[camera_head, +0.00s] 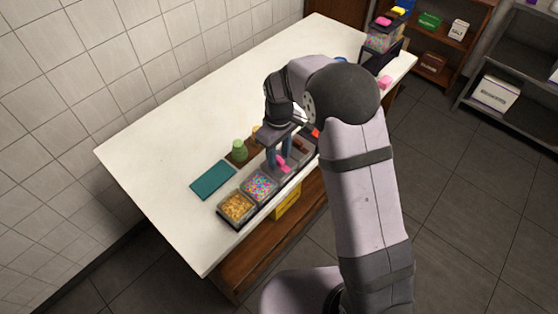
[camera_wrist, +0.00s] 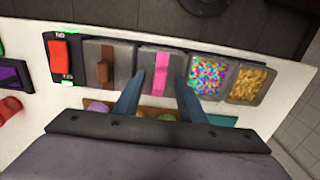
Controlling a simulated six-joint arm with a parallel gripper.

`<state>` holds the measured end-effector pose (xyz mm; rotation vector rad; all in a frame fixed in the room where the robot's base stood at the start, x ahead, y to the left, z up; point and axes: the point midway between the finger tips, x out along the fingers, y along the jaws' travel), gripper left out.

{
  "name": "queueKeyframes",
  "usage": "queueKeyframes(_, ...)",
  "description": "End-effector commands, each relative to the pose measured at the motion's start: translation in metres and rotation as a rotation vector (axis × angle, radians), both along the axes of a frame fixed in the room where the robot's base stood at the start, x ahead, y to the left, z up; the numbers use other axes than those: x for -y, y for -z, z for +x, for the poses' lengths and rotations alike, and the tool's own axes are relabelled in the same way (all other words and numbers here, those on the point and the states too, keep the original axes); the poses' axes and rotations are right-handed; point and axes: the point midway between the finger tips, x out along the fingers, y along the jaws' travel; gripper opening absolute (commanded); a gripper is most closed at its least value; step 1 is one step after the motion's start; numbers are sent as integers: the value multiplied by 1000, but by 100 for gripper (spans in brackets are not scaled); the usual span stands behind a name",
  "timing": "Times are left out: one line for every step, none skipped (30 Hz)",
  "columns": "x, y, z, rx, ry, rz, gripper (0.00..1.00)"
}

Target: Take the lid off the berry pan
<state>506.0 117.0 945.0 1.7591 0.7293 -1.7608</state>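Two grey-lidded pans sit side by side in the row. One lid (camera_wrist: 148,57) has a pink handle bar, which also shows in the head view (camera_head: 284,166). The other lid (camera_wrist: 124,56) has a brown handle (camera_wrist: 104,70). The contents under both lids are hidden, so I cannot see which holds berries; pink suggests the berry pan. My gripper (camera_wrist: 161,82) is open. Its blue fingers stand apart, one on each side of the pink handle in the wrist view. In the head view, my gripper (camera_head: 279,158) is over that lid. I cannot tell whether the fingers touch it.
Open pans of coloured sprinkles (camera_wrist: 208,75) and golden bits (camera_wrist: 250,84) continue the row. A red switch (camera_wrist: 59,56) is at its other end. A teal mat (camera_head: 213,180) and a brown tray with a green item (camera_head: 239,149) lie beside the row. The white counter (camera_head: 160,140) is clear at left.

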Motion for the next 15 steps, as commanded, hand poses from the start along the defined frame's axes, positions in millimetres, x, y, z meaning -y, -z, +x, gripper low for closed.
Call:
queueKeyframes(0,3,0,-1,0,0,38)
queueKeyframes(0,4,0,-1,0,-1,38)
queueKeyframes(0,5,0,0,0,0,38)
queueKeyframes(0,6,0,0,0,0,38)
queueKeyframes(0,6,0,1,0,1,38)
queueKeyframes(0,6,0,1,0,1,38)
queueKeyframes(0,6,0,1,0,1,38)
queueKeyframes(0,6,0,1,0,1,38)
queueKeyframes(0,6,0,1,0,1,38)
queueKeyframes(0,6,0,1,0,1,35)
queueKeyframes(0,6,0,1,0,1,28)
queueKeyframes(0,6,0,1,0,1,18)
queueKeyframes(0,6,0,1,0,1,11)
queueKeyframes(0,6,0,1,0,1,4)
queueKeyframes(0,6,0,1,0,1,0)
